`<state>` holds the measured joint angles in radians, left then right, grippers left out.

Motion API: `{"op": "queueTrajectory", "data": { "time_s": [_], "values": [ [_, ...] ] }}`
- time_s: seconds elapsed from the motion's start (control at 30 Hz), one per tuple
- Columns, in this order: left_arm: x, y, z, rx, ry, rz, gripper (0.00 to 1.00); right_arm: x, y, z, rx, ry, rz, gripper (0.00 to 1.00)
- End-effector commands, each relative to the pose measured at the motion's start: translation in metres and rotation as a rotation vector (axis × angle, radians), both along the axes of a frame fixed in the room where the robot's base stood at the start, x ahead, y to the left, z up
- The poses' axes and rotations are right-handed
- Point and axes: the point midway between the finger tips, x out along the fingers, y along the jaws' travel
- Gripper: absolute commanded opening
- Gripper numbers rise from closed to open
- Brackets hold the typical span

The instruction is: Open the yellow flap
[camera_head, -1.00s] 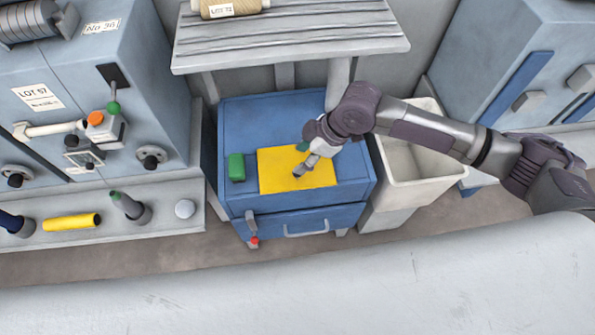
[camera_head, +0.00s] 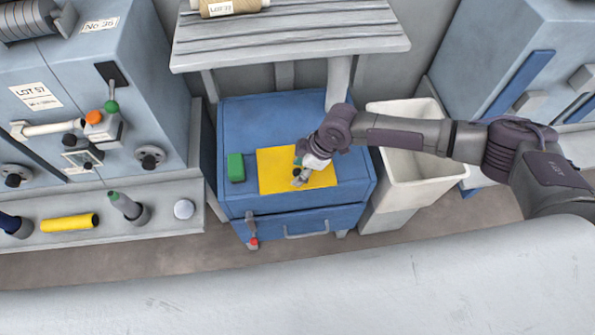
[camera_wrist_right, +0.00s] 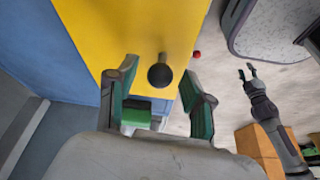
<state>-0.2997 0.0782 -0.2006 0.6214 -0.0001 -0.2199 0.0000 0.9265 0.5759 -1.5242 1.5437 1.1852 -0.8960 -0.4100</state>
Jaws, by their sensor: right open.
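The yellow flap (camera_head: 272,170) lies flat and closed on top of the blue cabinet (camera_head: 283,125). It also fills the top of the right wrist view (camera_wrist_right: 140,30). A dark round knob (camera_wrist_right: 160,76) on a short stem stands on the flap. My right gripper (camera_head: 300,178) is low over the flap's right half. Its two fingers are spread apart in the wrist view, with the knob seen between them; I cannot see any contact. My left arm shows small at the right of the wrist view; its gripper (camera_wrist_right: 247,70) is too small to judge.
A green block (camera_head: 236,167) sits on the cabinet left of the flap. A white bin (camera_head: 405,165) stands to the right, under my right arm. A grey shelf (camera_head: 290,42) overhangs the back. A lever with a red tip (camera_head: 253,240) is on the cabinet front.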

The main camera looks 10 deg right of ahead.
Motion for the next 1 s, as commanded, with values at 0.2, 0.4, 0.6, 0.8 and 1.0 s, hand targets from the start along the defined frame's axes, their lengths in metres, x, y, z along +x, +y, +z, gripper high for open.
{"op": "queueTrajectory", "data": {
  "time_s": [0.2,0.4,0.6,0.8,1.0],
  "values": [
    [0.0001,0.0022,-0.0014,0.003,0.000,0.001,0.40,0.0013,0.0061,-0.0140,0.000,-0.001,0.001,0.51],
    [0.0000,0.0025,-0.0014,0.003,0.000,0.001,0.40,0.0012,0.0062,-0.0149,0.000,-0.001,0.001,0.51],
    [-0.0003,0.0024,-0.0014,0.003,0.001,0.001,0.40,0.0012,0.0060,-0.0149,0.000,-0.001,0.001,0.30],
    [-0.0004,0.0025,-0.0015,0.003,0.001,0.001,0.40,0.0013,0.0060,-0.0148,0.000,-0.001,0.000,0.00],
    [-0.0007,0.0023,-0.0015,0.003,0.001,0.000,0.40,0.0013,0.0059,-0.0147,0.000,-0.001,0.000,0.00]
  ]
}}
